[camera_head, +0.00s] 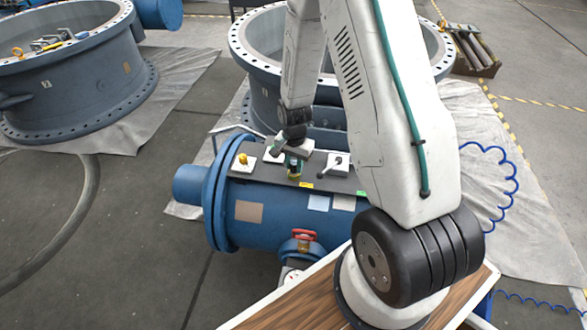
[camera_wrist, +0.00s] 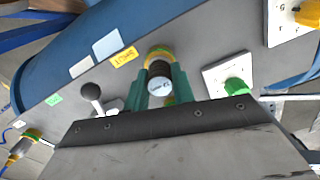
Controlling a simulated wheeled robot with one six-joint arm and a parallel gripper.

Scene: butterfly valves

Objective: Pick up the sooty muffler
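A short dark cylinder with a pale round end face (camera_wrist: 159,87), which I take to be the sooty muffler, stands on the grey top plate of the blue valve body. A yellow-green ring (camera_wrist: 158,52) shows around its far side. In the head view the fitting (camera_head: 294,168) shows small and dark with yellow, just under my gripper (camera_head: 288,147). In the wrist view the green fingers of my gripper (camera_wrist: 160,84) lie on either side of the cylinder. I cannot tell whether they touch it. Soot is too small to make out.
The grey plate (camera_head: 262,175) also carries a yellow knob (camera_head: 243,159), a black-knobbed lever (camera_head: 335,162) and a green knob (camera_wrist: 236,87). A red-handled valve (camera_head: 304,236) sits on the blue body (camera_head: 262,226) below. Large flanged blue rings (camera_head: 75,80) stand behind; the floor at left is mostly open.

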